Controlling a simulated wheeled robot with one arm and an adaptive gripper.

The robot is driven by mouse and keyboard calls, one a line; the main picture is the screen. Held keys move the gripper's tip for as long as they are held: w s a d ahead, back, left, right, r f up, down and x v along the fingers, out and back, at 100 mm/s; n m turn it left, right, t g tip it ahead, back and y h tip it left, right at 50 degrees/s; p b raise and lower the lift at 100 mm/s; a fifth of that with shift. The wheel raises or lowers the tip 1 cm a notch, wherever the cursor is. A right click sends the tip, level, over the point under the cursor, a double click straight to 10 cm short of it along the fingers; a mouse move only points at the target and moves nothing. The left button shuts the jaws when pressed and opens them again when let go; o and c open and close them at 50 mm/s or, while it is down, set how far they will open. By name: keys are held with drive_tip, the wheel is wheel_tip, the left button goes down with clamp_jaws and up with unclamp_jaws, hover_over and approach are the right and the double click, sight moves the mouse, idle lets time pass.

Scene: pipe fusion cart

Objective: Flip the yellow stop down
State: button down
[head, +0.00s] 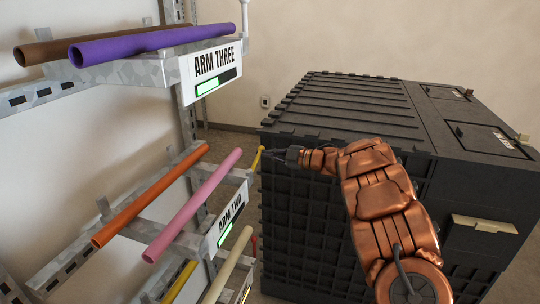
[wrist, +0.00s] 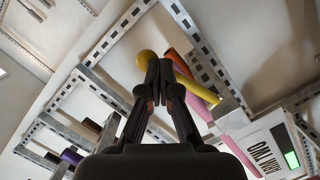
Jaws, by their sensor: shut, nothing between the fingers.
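The yellow stop (head: 257,160) stands up, slightly tilted, at the free end of the rack arm labelled ARM TWO (head: 229,219). In the wrist view its ball end (wrist: 146,57) shows just left of my fingertips, and its yellow bar (wrist: 196,83) shows to their right. My gripper (head: 272,153) is shut and empty, close on the right of the stop's upper part in the head view. The fingers hide part of the stop in the wrist view. I cannot tell whether they touch it. A pink pipe (head: 194,204) and an orange pipe (head: 150,195) lie on this arm.
A large black ribbed case (head: 345,105) stands right of the rack, beneath and behind my arm. Above, the ARM THREE arm (head: 150,66) holds a purple pipe (head: 150,43) and a brown pipe (head: 95,45). Yellow (head: 180,281) and cream (head: 228,264) pipes lie lower.

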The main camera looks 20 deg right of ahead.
drive_tip(key=shift+a+r, duration=0.1)
drive_tip(key=shift+a, duration=0.05)
idle(0.5)
drive_tip(key=s+d+r+b, duration=0.2)
drive_tip(key=s+d+r, duration=0.2)
drive_tip(key=s+d, duration=0.4)
drive_tip(key=shift+s+d+r, duration=0.2)
drive_tip(key=shift+s+r, duration=0.2)
drive_tip(key=shift+s, duration=0.15)
